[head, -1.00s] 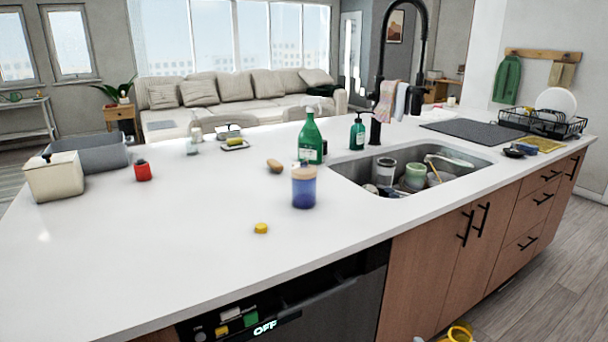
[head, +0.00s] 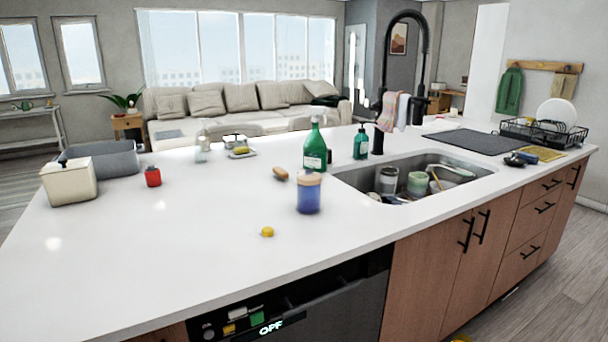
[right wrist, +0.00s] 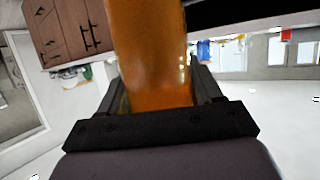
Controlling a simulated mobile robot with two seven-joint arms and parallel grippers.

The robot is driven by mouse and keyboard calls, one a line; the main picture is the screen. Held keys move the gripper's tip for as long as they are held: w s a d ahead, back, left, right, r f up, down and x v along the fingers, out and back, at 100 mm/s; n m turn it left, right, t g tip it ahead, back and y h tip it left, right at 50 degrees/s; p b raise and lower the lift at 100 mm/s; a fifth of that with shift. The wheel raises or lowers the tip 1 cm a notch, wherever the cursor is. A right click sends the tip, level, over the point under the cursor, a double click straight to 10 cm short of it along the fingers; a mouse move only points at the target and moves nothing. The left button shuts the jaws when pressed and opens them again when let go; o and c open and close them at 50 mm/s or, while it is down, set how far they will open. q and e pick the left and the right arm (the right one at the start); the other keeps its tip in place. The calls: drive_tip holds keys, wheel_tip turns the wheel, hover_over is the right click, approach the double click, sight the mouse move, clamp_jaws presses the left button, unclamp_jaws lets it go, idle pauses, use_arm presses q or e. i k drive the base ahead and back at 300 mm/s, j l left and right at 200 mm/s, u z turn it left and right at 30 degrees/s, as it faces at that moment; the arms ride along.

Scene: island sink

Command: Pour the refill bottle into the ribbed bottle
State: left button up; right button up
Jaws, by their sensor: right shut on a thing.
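My right gripper (right wrist: 155,95) is shut on an amber, see-through bottle (right wrist: 155,45) with a smooth side, seen close up in the right wrist view; its ends are out of frame. On the counter in the head view stand a blue container with a tan lid (head: 309,195), a green bottle with a pale top (head: 315,150) and a small clear bottle (head: 202,150). I cannot tell from here which one is ribbed. A yellow cap (head: 267,232) lies near the front edge. Neither gripper shows in the head view.
The white counter (head: 170,250) is clear at front left. A sink (head: 345,180) with dishes and a tall black faucet (head: 425,60) is at right. A green soap pump (head: 361,144), a red jar (head: 152,176) and a cream box (head: 70,182) stand on the counter.

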sight(309, 182)
drive_tip(key=u, duration=1.55)
drive_tip(key=k+l, duration=0.1)
drive_tip(key=l, duration=0.4)
drive_tip(key=k+l, duration=0.1)
drive_tip(key=l, duration=0.95)
drive_tip(key=k, duration=0.05)
